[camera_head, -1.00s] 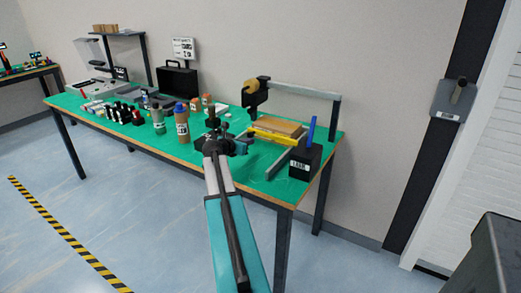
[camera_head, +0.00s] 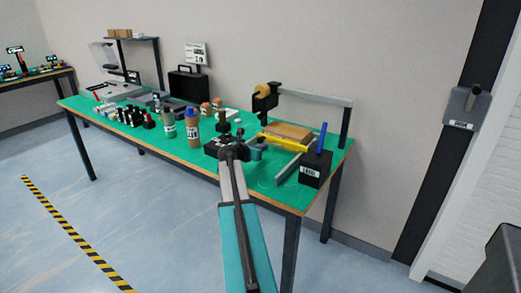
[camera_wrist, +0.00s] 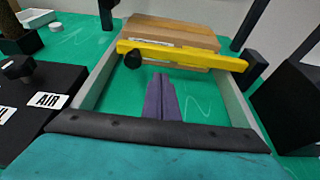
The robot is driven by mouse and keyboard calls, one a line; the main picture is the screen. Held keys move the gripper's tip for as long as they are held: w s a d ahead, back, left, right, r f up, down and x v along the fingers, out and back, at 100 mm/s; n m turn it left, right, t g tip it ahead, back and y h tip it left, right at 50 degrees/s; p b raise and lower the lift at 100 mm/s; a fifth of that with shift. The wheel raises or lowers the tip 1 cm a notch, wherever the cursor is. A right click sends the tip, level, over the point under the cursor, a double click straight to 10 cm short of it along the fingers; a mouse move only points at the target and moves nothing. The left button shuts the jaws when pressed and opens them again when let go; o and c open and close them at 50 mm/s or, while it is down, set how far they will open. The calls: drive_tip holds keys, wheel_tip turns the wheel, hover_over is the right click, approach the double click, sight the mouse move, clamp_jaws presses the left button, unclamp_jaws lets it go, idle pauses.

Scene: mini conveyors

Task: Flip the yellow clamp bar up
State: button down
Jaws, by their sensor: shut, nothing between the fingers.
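The yellow clamp bar (camera_wrist: 185,53) lies across the front of a cardboard box (camera_wrist: 170,32) in the wrist view, spanning between two grey side rails. It has a round black knob (camera_wrist: 132,60) near its left end. In the head view the yellow bar (camera_head: 286,141) shows low in front of the box (camera_head: 290,131). My gripper (camera_wrist: 160,78) is shut and empty, its dark purple fingers together. The fingertips appear just short of the bar in the picture, below its middle; the gap in depth is hard to judge.
A black holder (camera_head: 315,168) with a blue pen stands right of the clamp. A tape roll (camera_head: 265,89) and a grey beam (camera_head: 315,97) stand behind it. Bottles (camera_head: 193,132) and small items fill the table's left. A black block labelled AIR (camera_wrist: 45,105) is left of the rails.

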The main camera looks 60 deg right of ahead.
sight(269, 154)
drive_tip(key=shift+x, duration=3.6)
drive_tip(key=shift+s+a, duration=0.1)
drive_tip(key=shift+a, duration=0.15)
drive_tip(key=shift+d+r, duration=0.1)
drive_tip(key=shift+d, duration=0.1)
drive_tip(key=shift+r+m+p, duration=0.3)
drive_tip(key=shift+r+p, duration=0.15)
drive_tip(key=shift+r, duration=0.25)
drive_tip(key=s+r+m+t+h, duration=0.2)
drive_tip(key=s+r+m+t, duration=0.3)
drive_tip(key=s+r+m, duration=0.7)
wheel_tip(269, 154, up, 6)
drive_tip(key=shift+s+f+t, duration=0.1)
drive_tip(key=shift+s+t, duration=0.3)
drive_tip(key=shift+s, duration=0.55)
